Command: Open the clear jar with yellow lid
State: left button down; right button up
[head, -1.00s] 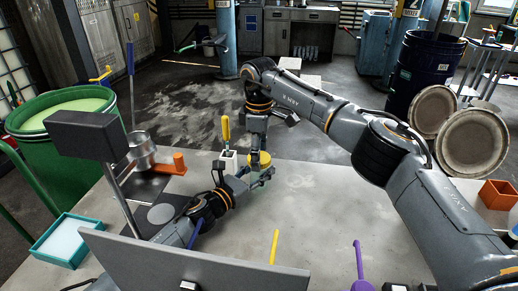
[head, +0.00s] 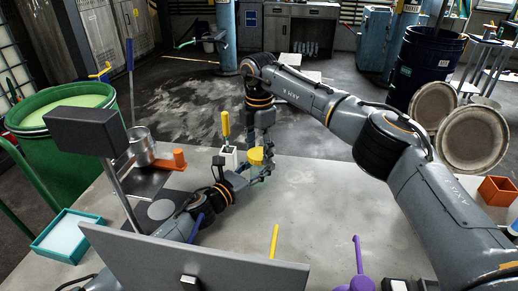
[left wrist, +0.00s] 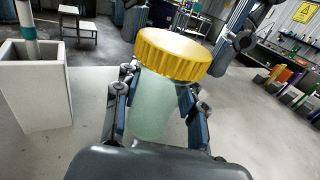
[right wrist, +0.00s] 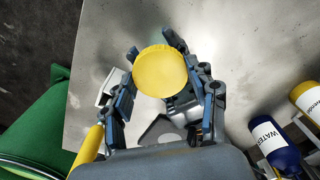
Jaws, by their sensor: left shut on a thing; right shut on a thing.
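The clear jar has a pale green body (left wrist: 150,105) and a ribbed yellow lid (left wrist: 178,55). In the left wrist view the body is between the fingers of my left gripper (left wrist: 152,110), which is shut on it. The lid sits at the jar's top and looks tilted in that view; I cannot tell whether it is loose. In the head view the lid (head: 257,155) is below my right gripper (head: 263,145), which comes down from above. In the right wrist view my right gripper (right wrist: 155,62) is shut on the lid (right wrist: 162,72), with a finger on either side.
A white holder (head: 229,157) with a yellow-handled tool (head: 225,124) stands just left of the jar. An orange part (head: 179,158) and metal pot (head: 141,146) are further left. A green barrel (head: 55,130) is at the left.

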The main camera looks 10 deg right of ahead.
jog(key=n, duration=0.6)
jog(key=shift+n, duration=0.3)
jog(key=n, duration=1.8)
jog(key=shift+n, duration=0.3)
jog(key=n, duration=1.9)
jog(key=shift+r+n, duration=0.1)
jog(key=shift+n, duration=0.2)
jog(key=shift+r, duration=0.15)
